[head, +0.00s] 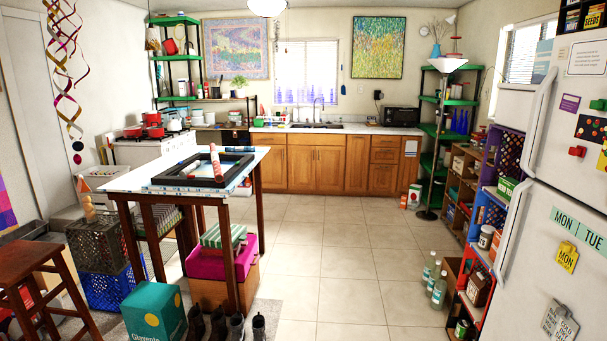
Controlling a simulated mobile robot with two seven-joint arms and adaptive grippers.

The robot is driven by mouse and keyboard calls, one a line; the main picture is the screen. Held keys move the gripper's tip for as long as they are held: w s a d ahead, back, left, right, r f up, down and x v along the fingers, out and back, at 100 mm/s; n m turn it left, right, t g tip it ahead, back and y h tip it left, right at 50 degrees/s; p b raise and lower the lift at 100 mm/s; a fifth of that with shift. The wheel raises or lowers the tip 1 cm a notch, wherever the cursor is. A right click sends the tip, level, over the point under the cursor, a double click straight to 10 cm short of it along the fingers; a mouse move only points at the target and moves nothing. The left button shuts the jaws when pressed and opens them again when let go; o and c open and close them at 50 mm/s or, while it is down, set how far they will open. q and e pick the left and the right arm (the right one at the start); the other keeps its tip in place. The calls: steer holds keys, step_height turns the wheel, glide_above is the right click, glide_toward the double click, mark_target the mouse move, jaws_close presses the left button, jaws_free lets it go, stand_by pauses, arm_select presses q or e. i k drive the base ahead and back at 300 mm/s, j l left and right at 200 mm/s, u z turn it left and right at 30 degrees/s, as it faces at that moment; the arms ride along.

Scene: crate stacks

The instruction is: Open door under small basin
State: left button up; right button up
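The basin (316,126) is a dark sink set in the white counter under the window, at the far wall of the room. A thin faucet (319,105) stands behind it. Directly below is a pair of wooden cabinet doors, a left door (301,169) and a right door (331,169). Both look shut. They are far off, so their handles are too small to make out well. Neither of my grippers is in the head view.
Bare tiled floor (330,260) runs from the front to the cabinets. A table (120,182) with a black frame on it, boxes and shoes stand left. A fridge (560,170), low shelves and several bottles (438,290) line the right. A floor lamp (440,140) stands back right.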

mark_target(302, 159)
steer(key=i, duration=4.9)
steer(key=i+l, duration=0.1)
steer(key=i, duration=4.75)
steer(key=j+u, duration=0.05)
steer(key=j, duration=0.05)
